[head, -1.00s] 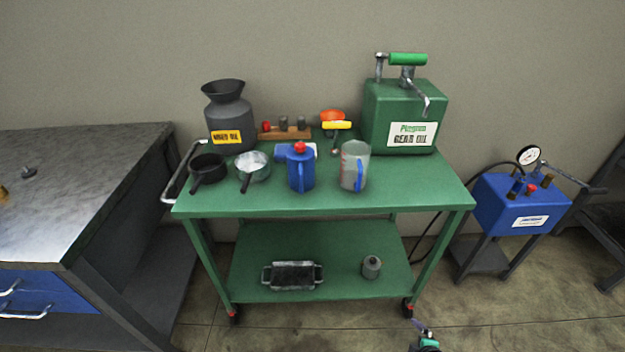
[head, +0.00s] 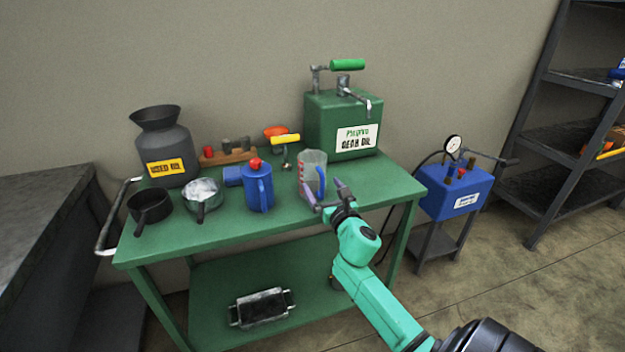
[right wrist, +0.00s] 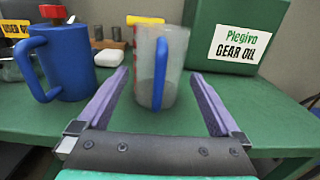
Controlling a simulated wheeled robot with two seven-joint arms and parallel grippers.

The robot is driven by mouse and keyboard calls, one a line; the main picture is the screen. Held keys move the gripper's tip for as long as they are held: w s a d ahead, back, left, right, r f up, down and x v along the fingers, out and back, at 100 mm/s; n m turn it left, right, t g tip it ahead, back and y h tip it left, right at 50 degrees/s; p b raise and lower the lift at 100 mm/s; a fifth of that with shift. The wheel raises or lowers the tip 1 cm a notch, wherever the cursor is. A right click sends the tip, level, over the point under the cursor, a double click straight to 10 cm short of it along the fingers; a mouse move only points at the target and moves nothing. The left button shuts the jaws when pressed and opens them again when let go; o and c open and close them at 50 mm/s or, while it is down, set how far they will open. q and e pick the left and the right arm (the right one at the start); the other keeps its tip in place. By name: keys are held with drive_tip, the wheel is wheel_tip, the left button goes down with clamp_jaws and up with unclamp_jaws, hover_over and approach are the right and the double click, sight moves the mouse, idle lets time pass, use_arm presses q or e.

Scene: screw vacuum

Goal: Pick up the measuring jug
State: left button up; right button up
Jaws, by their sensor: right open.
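The measuring jug (head: 309,174) is clear with red marks and a blue handle. It stands upright on the green cart's top (head: 290,213), near the front edge. It also shows in the right wrist view (right wrist: 146,75), with its handle towards my right gripper. My right gripper (head: 324,195) is open, and its fingers are just in front of the jug. In the right wrist view the jug appears centred between the two fingertips, slightly beyond or between them; I cannot tell exactly which. My left gripper is not in view.
A blue jug with a red cap (head: 259,188) stands left of the measuring jug. Behind are the green gear oil box (head: 335,110) and a yellow-handled tool (head: 286,139). Two pots (head: 150,207) and the used oil can (head: 165,145) are further left.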

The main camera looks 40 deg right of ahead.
drive_tip(key=x, duration=0.4)
drive_tip(key=shift+w, duration=0.2)
drive_tip(key=shift+s, duration=0.15)
drive_tip(key=c, duration=1.2)
drive_tip(key=shift+r, duration=0.2)
drive_tip(key=shift+c, duration=0.2)
wheel_tip(320, 180, up, 18)
drive_tip(key=p, duration=0.5)
drive_tip(key=shift+f+p, duration=0.2)
drive_tip(key=shift+p, duration=0.1)
drive_tip(key=shift+r, duration=1)
